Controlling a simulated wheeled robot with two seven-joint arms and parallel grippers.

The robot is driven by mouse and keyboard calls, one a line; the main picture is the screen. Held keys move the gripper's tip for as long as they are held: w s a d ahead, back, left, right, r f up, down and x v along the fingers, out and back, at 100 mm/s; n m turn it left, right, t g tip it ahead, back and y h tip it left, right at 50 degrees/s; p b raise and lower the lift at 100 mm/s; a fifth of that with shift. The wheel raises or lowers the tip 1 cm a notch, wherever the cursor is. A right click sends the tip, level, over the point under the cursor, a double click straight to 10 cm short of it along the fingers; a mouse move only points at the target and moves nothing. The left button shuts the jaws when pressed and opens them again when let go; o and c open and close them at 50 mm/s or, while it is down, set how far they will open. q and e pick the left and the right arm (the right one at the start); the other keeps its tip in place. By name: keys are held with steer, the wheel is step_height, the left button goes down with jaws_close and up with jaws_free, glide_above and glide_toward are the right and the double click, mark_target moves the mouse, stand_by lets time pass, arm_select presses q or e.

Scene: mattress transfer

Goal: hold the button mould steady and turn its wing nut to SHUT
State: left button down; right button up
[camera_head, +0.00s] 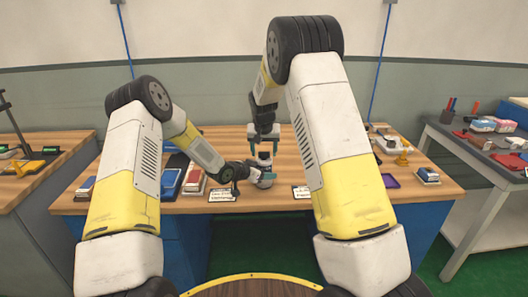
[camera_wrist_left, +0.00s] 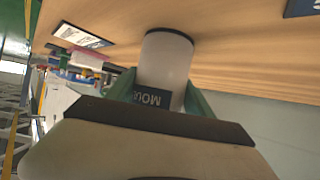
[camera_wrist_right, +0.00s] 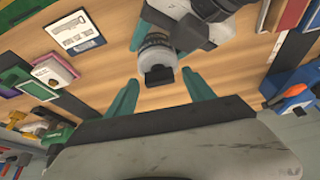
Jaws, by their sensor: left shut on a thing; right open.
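The button mould (camera_head: 265,178) stands on the wooden bench near its front middle. In the left wrist view it is a pale cylinder (camera_wrist_left: 166,58) with a dark label (camera_wrist_left: 152,97) whose visible letters start "MOU". My left gripper (camera_head: 249,172) comes in low from the left and is shut on the mould's side. In the right wrist view a dark piece, seemingly the wing nut (camera_wrist_right: 158,77), lies between the green fingers with gaps. SHUT marking is not readable.
Printed cards (camera_head: 222,195) and (camera_head: 301,192) lie at the bench's front edge. Blue and red flat items (camera_head: 171,183) lie to the left. A purple tray (camera_head: 390,181), a yellow stand (camera_head: 402,157) and a small box (camera_head: 427,174) are to the right.

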arm_select(q)
steer(key=shift+r, duration=0.15)
arm_select(e)
steer(key=v, duration=1.1)
steer(key=shift+s+r, duration=0.2)
steer(key=shift+r, duration=0.15)
arm_select(q)
steer(key=shift+c, duration=1.5)
jaws_free()
